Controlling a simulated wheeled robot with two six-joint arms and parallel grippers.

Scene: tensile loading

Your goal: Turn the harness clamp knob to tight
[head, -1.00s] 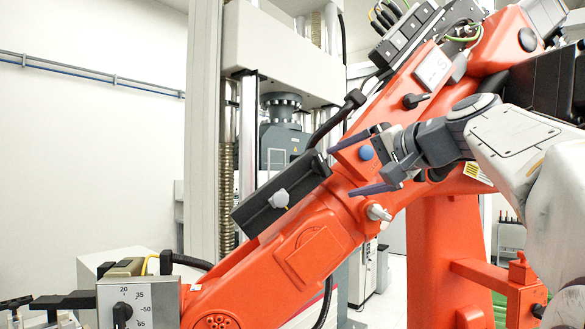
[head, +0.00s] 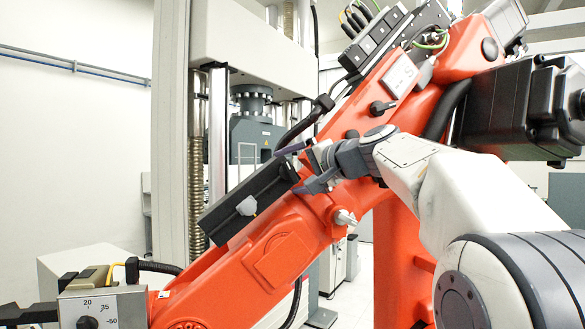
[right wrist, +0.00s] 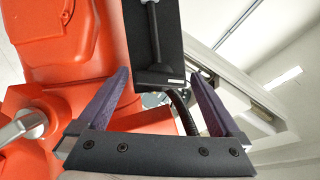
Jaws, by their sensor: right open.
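A long orange arm-shaped machine (head: 290,260) slants across the head view. A black bar (head: 225,215) on it carries a pale knob (head: 246,206), and a black cable (head: 300,128) runs from its upper end. A silver lever knob (head: 345,218) and a black knob (head: 380,107) also sit on the orange body. I cannot tell which is the harness clamp knob. My right gripper (head: 284,172) is open at the bar's upper end. In the right wrist view, the bar (right wrist: 150,55) and cable (right wrist: 184,112) show between its fingers. The silver lever (right wrist: 25,128) lies to their left.
A grey box with a numbered dial (head: 100,308) stands at the bottom left. A dark shape (head: 25,313) beside it is unclear. A tall testing frame (head: 172,130) rises behind the orange machine. A black block (head: 510,105) is at upper right.

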